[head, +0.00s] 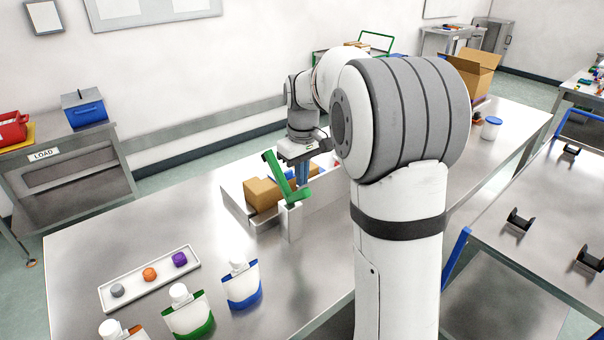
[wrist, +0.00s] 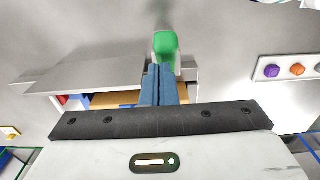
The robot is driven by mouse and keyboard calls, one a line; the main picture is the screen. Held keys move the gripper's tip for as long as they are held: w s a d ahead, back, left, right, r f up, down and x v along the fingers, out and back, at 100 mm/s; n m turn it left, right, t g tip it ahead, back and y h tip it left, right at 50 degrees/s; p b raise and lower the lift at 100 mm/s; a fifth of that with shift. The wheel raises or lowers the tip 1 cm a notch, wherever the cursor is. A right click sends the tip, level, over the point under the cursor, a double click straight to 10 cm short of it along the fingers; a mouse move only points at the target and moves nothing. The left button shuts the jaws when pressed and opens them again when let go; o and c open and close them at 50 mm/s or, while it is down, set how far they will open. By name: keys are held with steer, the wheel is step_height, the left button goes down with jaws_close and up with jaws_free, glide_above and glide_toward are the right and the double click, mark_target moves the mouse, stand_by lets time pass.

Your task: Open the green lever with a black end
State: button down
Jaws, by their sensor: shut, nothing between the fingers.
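The green lever (head: 281,178) sits on top of a white post (head: 291,220) at the near edge of a shallow tray unit. Its long arm tilts up and to the left; a short green part extends to the right at its base.
A cardboard box (head: 262,195) lies in the tray unit behind the post. A white tray (head: 150,278) with coloured pieces and several pouches (head: 241,286) stand at the front left. The metal table (head: 90,235) is clear on the left. My arm hides the middle right.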

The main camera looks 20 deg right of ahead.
mark_target(311, 192)
steer(key=shift+s+f, duration=0.1)
stand_by(0.3)
steer(key=s+f+t+b, duration=0.1)
steer(key=b, duration=0.3)
steer(key=s+d+f+t+y+b, duration=0.1)
steer(key=b, duration=0.2)
steer(key=shift+t+b, duration=0.3)
steer(key=shift+b, duration=0.1)
steer(key=b, duration=0.1)
steer(key=s+t+b, duration=0.1)
steer(key=b, duration=0.1)
steer(key=shift+s+d+f+t+y+b, duration=0.1)
steer(key=shift+d+f+t+y+b, duration=0.1)
steer(key=shift+f+t+y+b, duration=0.15)
steer(key=shift+s+d+f+b, duration=0.1)
steer(key=shift+s+f+b, duration=0.15)
steer(key=shift+b, duration=0.25)
steer(key=shift+s, duration=0.1)
